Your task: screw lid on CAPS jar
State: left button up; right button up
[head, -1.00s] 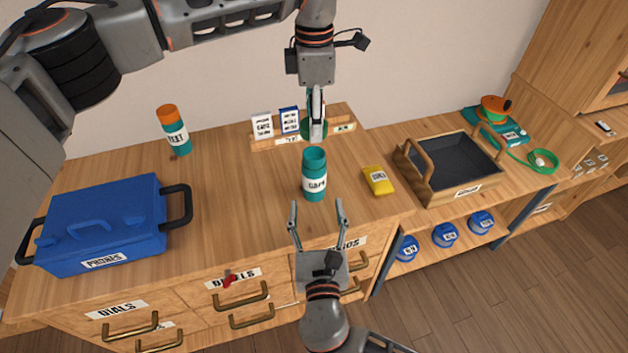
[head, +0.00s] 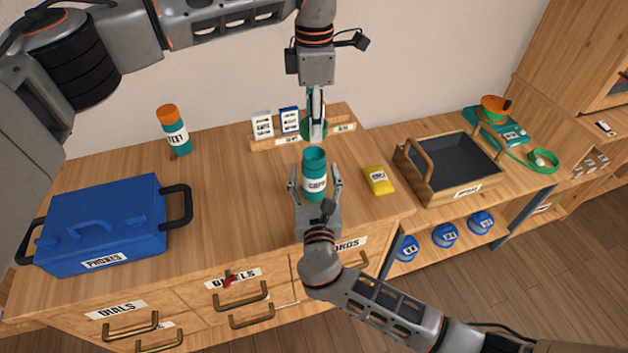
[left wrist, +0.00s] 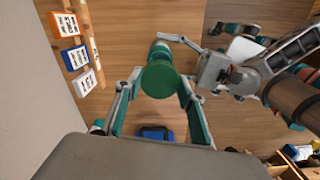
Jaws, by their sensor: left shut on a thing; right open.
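The teal CAPS jar (head: 314,160) stands upright and open-topped on the workbench. My left gripper (head: 316,138) is above and behind it, pointing down, shut on a green lid (head: 308,128). In the left wrist view the round lid (left wrist: 160,81) lies between the fingertips and partly covers the jar (left wrist: 160,50) beyond it. The lid is apart from the jar. My right gripper (head: 315,186) is open, with one finger on each side of the jar's lower body. I cannot tell whether the fingers touch it.
A yellow labelled box (head: 378,180) lies just right of the jar. A card rack (head: 265,143) stands behind it. An orange-capped TEST jar (head: 173,130) and a blue case (head: 105,225) are to the left. A wooden tray (head: 450,170) is at right. The bench left of the jar is clear.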

jog(key=c, duration=1.7)
pick_arm(q)
send_over(314, 148)
jog(key=s, duration=0.2)
jog(key=shift+s+f, duration=0.1)
jog(key=shift+f, duration=2.4)
jog(key=shift+f, duration=0.9)
jog(key=shift+f, duration=0.6)
pick_arm(e)
grip_shut()
